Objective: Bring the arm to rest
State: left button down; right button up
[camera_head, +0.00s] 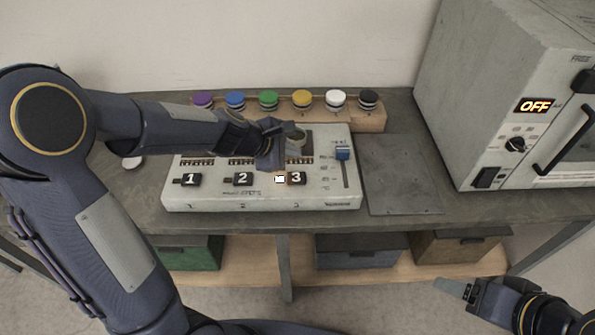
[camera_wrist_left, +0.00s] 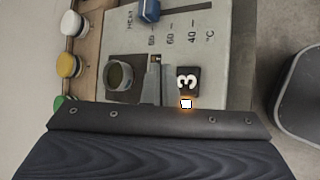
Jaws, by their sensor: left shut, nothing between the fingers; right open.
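My left gripper (camera_head: 270,160) is shut and empty. It hangs over the white control panel (camera_head: 335,200), just above the black switch 3 (camera_head: 297,178). A small light beside switch 3 glows white with an orange rim, and it also shows in the left wrist view (camera_wrist_left: 186,104). My left fingers (camera_wrist_left: 158,85) cover part of the panel there, between a round dial (camera_wrist_left: 118,76) and switch 3; I cannot tell whether they touch it. My right gripper (camera_head: 455,288) is open and empty at the lower right, in front of the bench.
Switch 1 (camera_head: 187,180), switch 2 (camera_head: 243,179) and a blue slider (camera_head: 342,153) are on the panel. A wooden rack (camera_head: 370,119) with several coloured knobs stands behind. A flat grey plate (camera_head: 400,175) lies to the right, beside an oven (camera_head: 480,100) reading OFF. Boxes (camera_head: 360,250) sit below.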

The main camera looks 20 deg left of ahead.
pick_arm(q)
jog(key=s+a+r+m+h, duration=0.1)
jog(key=s+a+r+m, duration=0.1)
jog(key=s+r+m, duration=0.7)
jog(key=s+a+f+m+y, duration=0.1)
jog(key=s+m, duration=0.3)
jog(key=s, duration=0.5)
jog(key=s+a+f+m+g+y, duration=0.1)
jog(key=s+a+f+m, duration=0.1)
jog(key=s, duration=0.7)
jog(key=f+m, duration=0.1)
jog(key=m, duration=0.1)
jog(key=shift+f+m+g+y, duration=0.2)
jog(key=shift+m+g+y, duration=0.1)
jog(key=shift+m+y, duration=0.1)
